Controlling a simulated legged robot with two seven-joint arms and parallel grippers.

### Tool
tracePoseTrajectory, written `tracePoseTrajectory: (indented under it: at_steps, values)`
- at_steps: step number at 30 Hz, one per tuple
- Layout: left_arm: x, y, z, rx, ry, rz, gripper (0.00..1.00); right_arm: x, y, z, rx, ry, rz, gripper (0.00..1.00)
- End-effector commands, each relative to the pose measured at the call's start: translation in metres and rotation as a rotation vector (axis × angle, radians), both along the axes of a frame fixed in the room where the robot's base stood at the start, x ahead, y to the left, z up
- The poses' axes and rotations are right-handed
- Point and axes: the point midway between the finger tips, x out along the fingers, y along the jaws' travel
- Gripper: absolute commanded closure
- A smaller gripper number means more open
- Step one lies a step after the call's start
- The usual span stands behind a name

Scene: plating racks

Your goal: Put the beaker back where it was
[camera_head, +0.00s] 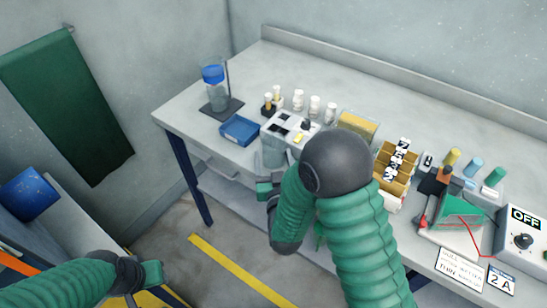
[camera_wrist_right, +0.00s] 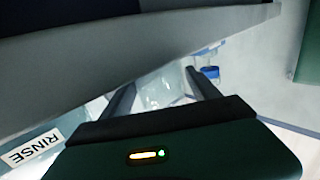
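A clear glass beaker (camera_head: 272,153) shows at the front of the bench, left of my right arm and just in front of a white rack with dark square holes (camera_head: 285,126). My right gripper (camera_head: 266,189) is just below it at the bench edge, partly hidden by my own arm. In the right wrist view the fingers are apart, with clear glass (camera_wrist_right: 160,86) between their tips. Whether they touch it cannot be made out. My left gripper (camera_head: 150,276) is low at the left, away from the bench; its fingers are unclear.
A blue-capped bottle (camera_head: 214,88) stands on a dark stand at the back left, behind a blue tray (camera_head: 239,130). White-capped vials (camera_head: 315,106) stand behind the rack. A RINSE label (camera_wrist_right: 36,147) shows in the wrist view. Labelled racks and a control box (camera_head: 526,240) fill the right side.

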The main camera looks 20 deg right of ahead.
Motion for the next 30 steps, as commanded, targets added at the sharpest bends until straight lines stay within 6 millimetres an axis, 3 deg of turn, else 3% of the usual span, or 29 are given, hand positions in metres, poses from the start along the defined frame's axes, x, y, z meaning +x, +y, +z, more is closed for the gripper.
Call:
tracePoseTrajectory:
  at_steps: [4,8,12,15,19,24,30]
  values:
    - [0.0,0.0,0.0,0.0,0.0,0.0,0.64,-0.005,0.001,0.0,0.0,0.0,0.002,0.3]
    - [0.0,0.0,-0.002,0.0,0.0,0.0,0.64,-0.027,0.006,0.001,0.001,0.001,0.005,0.3]
    - [0.0,0.0,0.022,0.0,0.0,0.0,0.64,-0.065,0.014,0.01,-0.002,0.007,0.006,0.3]
    - [0.0,0.0,0.053,0.0,-0.001,0.0,0.64,-0.073,0.016,0.014,0.001,0.008,0.001,0.3]
    - [0.0,0.0,0.077,0.0,-0.001,0.0,0.64,-0.088,0.019,0.014,-0.003,0.006,0.003,0.3]
    - [0.0,0.0,0.085,0.0,0.0,0.0,0.64,-0.113,0.024,0.008,0.0,0.0,0.003,0.3]
    - [0.0,0.0,0.084,0.0,0.0,0.0,0.64,-0.118,0.025,0.006,0.0,-0.004,0.002,0.3]
